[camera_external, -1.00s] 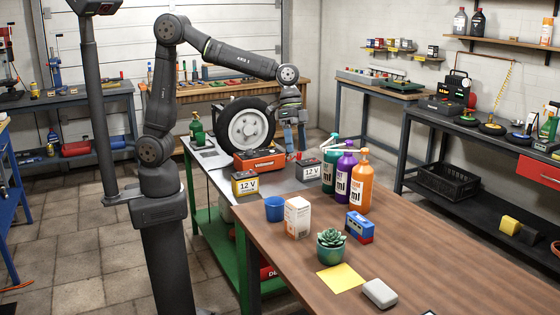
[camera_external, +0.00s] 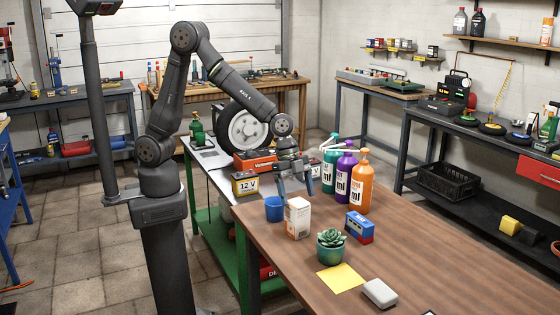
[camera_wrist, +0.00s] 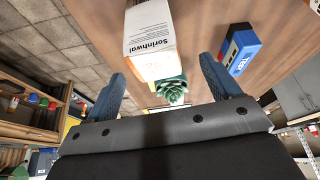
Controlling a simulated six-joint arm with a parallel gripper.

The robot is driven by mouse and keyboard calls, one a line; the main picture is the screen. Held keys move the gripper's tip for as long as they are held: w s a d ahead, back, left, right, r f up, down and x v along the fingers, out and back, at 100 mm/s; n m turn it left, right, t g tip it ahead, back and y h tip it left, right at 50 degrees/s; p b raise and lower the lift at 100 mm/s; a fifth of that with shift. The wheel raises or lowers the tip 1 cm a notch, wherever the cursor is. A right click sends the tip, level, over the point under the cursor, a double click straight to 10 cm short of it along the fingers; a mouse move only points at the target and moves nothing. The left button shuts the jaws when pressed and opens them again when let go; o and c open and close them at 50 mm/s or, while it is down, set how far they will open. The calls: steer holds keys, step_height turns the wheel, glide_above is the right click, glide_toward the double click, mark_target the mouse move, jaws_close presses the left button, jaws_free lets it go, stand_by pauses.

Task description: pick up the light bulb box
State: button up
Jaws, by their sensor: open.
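The light bulb box, a white carton with an orange lower part (camera_external: 297,218), stands upright on the brown wooden table (camera_external: 440,260). In the wrist view the box (camera_wrist: 150,30) is ahead of my fingers, its printed white face toward the camera. My gripper (camera_external: 296,188) is open and empty, pointing down above and a little behind the box. In the wrist view my gripper (camera_wrist: 162,70) has its two blue-grey fingers spread wide, with the box showing between and beyond them. No contact with the box is visible.
A blue cup (camera_external: 274,208) stands close left of the box. A potted succulent (camera_external: 331,245) and a blue-red box (camera_external: 360,227) stand to its right. Pump bottles (camera_external: 344,180) are behind, and a yellow battery (camera_external: 245,184) is back left.

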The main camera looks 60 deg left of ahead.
mark_target(299, 214)
steer(key=shift+x, duration=1.1)
steer(key=f, duration=0.4)
steer(key=shift+s+d+f, duration=0.1)
steer(key=shift+s+d, duration=0.1)
steer(key=shift+d, duration=0.2)
steer(key=shift+d+f, duration=0.2)
steer(key=shift+f, duration=0.25)
steer(key=c, duration=1.1)
steer(key=shift+o, duration=0.2)
steer(key=shift+r, duration=0.1)
